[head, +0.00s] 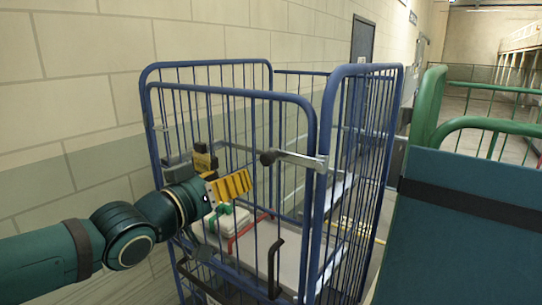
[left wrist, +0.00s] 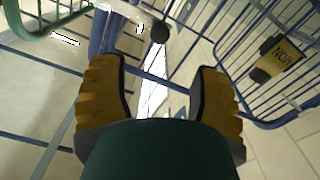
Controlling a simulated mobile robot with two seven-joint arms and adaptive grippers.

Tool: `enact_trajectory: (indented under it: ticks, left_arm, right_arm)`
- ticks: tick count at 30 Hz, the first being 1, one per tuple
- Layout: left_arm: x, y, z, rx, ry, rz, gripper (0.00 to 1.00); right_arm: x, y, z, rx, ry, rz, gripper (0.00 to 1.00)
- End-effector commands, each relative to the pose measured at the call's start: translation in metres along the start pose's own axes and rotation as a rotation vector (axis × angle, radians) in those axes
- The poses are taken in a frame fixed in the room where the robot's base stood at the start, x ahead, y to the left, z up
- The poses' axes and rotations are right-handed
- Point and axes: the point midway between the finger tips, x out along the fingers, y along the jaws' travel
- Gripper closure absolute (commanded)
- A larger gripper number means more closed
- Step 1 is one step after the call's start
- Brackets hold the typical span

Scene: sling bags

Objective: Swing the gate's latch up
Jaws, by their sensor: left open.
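The gate (head: 228,120) is the blue barred front panel of a roll cage. Its latch (head: 300,160) is a grey metal lever across the gate's upper right, lying nearly level, with a black round knob (head: 268,158) at its left end. My left gripper (head: 232,187) has yellow ridged fingers and is left of and a little below the knob, apart from it. In the left wrist view the left gripper (left wrist: 158,78) is open and empty, with the knob (left wrist: 160,32) beyond the gap between the fingertips. My right gripper is not in view.
A black handle (head: 274,268) is low on the gate. A yellow-and-black tag (head: 204,158) hangs on the cage bars near my wrist. A red-and-white item (head: 236,230) lies inside the cage. A teal panel with a dark strap (head: 470,205) and green rails (head: 490,124) stand at right.

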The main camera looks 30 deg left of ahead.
Motion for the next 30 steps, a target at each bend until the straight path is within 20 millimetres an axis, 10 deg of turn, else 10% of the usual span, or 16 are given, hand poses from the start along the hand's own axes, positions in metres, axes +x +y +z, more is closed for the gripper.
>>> enact_trajectory:
  ticks: [30]
  left_arm:
    - [0.129, 0.000, 0.001, 0.001, -0.003, -0.002, 0.38]
  right_arm:
    - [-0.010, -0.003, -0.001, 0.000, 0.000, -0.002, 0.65]
